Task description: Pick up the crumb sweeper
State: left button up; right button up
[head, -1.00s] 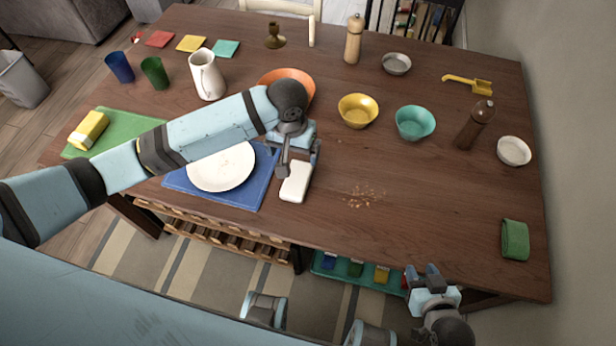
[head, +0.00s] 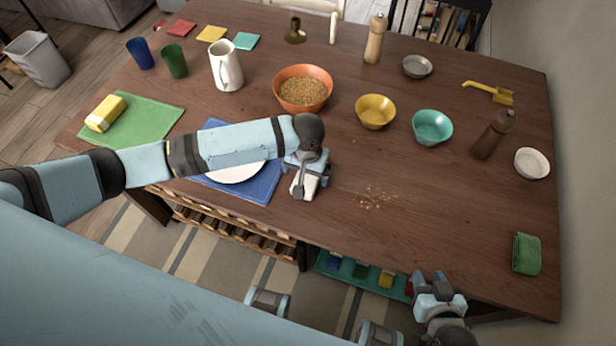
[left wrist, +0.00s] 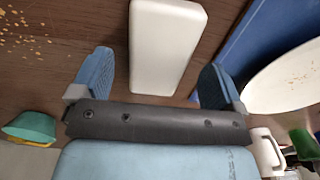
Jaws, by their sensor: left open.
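The crumb sweeper is the white rounded block (head: 304,189) lying on the wooden table (head: 430,230), beside the blue placemat. It also shows in the left wrist view (left wrist: 165,45). My left gripper (head: 306,176) is over it and open. In the left wrist view my left gripper (left wrist: 157,78) has its blue fingers on either side of the sweeper's near end, with gaps visible; it is not gripped. My arm hides part of the sweeper in the head view. My right gripper (head: 436,283) is by the table's front edge, away from the sweeper; its opening is unclear.
Crumbs (head: 376,197) lie right of the sweeper. The blue placemat (head: 262,188) and white plate (head: 238,174) are close on its left. An orange bowl of grains (head: 303,88), yellow bowl (head: 375,111) and teal bowl (head: 432,126) stand behind. The right front table is mostly clear.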

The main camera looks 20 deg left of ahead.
aim_at(307, 177)
pick_arm(q)
jog(key=shift+f, duration=1.45)
jog(key=c, duration=1)
jog(key=shift+c, duration=0.2)
jog(key=shift+r, duration=0.1)
notch_tip(307, 177, up, 20)
jog(key=p, duration=0.1)
